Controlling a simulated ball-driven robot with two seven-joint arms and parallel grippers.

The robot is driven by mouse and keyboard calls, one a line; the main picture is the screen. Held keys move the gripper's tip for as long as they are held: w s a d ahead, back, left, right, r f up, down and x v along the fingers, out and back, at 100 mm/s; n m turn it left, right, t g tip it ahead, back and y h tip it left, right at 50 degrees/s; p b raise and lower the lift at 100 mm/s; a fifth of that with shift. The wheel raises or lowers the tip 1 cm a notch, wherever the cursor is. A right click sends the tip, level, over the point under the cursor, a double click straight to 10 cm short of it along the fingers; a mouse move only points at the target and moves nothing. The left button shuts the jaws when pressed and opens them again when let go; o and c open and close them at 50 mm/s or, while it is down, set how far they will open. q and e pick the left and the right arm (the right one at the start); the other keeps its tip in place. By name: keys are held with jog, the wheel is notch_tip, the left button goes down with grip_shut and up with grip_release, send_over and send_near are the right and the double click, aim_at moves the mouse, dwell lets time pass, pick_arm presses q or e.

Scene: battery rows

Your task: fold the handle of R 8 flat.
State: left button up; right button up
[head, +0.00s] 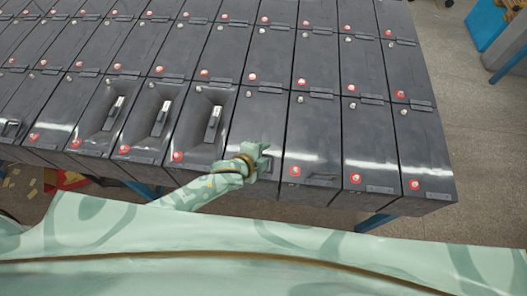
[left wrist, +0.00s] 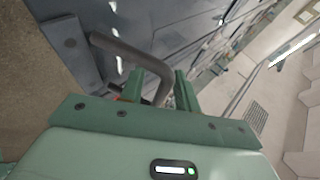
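Dark grey batteries stand in tight rows; no number that would mark R 8 can be read. My left gripper (head: 264,160) is at the front face of a front-row battery (head: 258,118), right of the batteries with recessed tops. In the left wrist view a bent grey handle (left wrist: 128,49) sticks out beside a battery and runs down to my left gripper (left wrist: 174,75). The handle's lower part is at the fingers, partly hidden by them. Whether the fingers are closed on it cannot be told. My right gripper is out of view.
Several front batteries, such as this one (head: 205,122), have recessed tops with pale grips. Red and grey terminal caps dot the tops. A blue bin (head: 487,25) stands at the top right. Open floor (head: 480,150) lies right of the rows.

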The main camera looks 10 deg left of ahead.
pick_arm(q)
jog(key=shift+s+a+r, duration=0.2)
jog(key=shift+s+r, duration=0.15)
jog(key=p+v, duration=0.2)
jog(key=v, duration=1.3)
jog(key=shift+s, duration=0.15)
jog(key=shift+a, duration=0.1)
